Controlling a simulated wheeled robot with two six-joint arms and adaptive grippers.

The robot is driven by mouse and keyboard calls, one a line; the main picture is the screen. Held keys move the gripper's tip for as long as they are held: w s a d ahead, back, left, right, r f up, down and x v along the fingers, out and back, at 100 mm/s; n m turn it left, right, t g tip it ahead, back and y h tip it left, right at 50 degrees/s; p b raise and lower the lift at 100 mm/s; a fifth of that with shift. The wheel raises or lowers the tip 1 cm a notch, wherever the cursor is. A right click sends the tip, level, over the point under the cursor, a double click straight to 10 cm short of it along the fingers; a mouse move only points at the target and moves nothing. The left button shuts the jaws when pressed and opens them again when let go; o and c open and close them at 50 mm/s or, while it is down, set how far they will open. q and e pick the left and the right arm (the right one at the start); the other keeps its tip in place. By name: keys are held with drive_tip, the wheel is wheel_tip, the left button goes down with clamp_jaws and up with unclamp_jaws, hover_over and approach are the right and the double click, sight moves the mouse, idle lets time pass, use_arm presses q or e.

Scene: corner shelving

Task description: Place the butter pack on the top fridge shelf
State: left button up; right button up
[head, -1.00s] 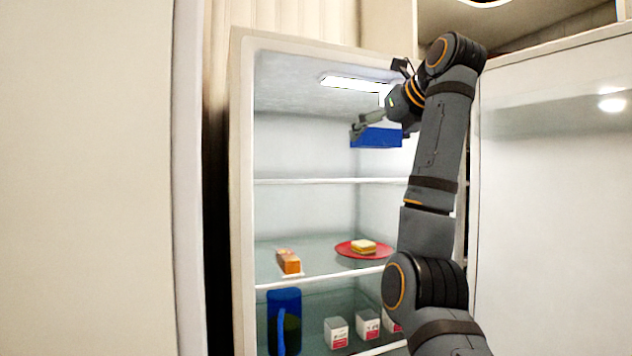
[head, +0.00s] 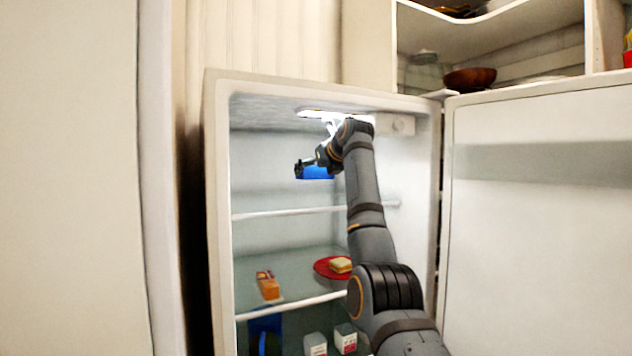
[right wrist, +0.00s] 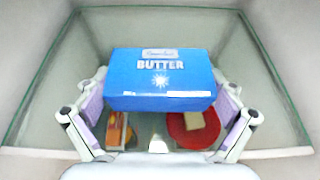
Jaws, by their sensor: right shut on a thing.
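The blue butter pack (head: 318,172) is in my right gripper (head: 304,168), inside the upper fridge compartment in the head view. In the right wrist view the pack (right wrist: 160,80) lies level between the two fingers, its "BUTTER" label facing the camera. The fingers are shut on its sides. The top fridge shelf (head: 280,213) shows its white front edge below the pack. Its clear glass (right wrist: 95,35) is under the pack in the wrist view. The pack appears held above the glass, with a gap in the head view. My left gripper is not in view.
The fridge door (head: 540,200) stands open at the right. On the shelf below are an orange pack (head: 267,285) and a red plate (head: 322,268) with a sandwich-like item (head: 340,265). A blue container (head: 265,335) and white cartons stand lower. The top shelf looks empty.

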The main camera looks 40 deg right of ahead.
sight(316, 203)
wheel_tip(316, 203, down, 2)
drive_tip(key=shift+s+f+b, duration=0.1)
drive_tip(key=shift+f+b, duration=0.05)
drive_tip(key=shift+b, duration=0.2)
drive_tip(key=shift+s+f, duration=0.1)
drive_tip(key=shift+f, duration=0.4)
drive_tip(key=shift+a+f+p, duration=0.1)
drive_tip(key=shift+f+p, duration=0.2)
drive_tip(key=shift+f, duration=1.15)
drive_tip(key=shift+w+f, duration=0.2)
drive_tip(key=shift+f, duration=0.15)
drive_tip(key=shift+f+b, duration=0.15)
drive_tip(key=shift+b, duration=0.2)
drive_tip(key=o, duration=1.1)
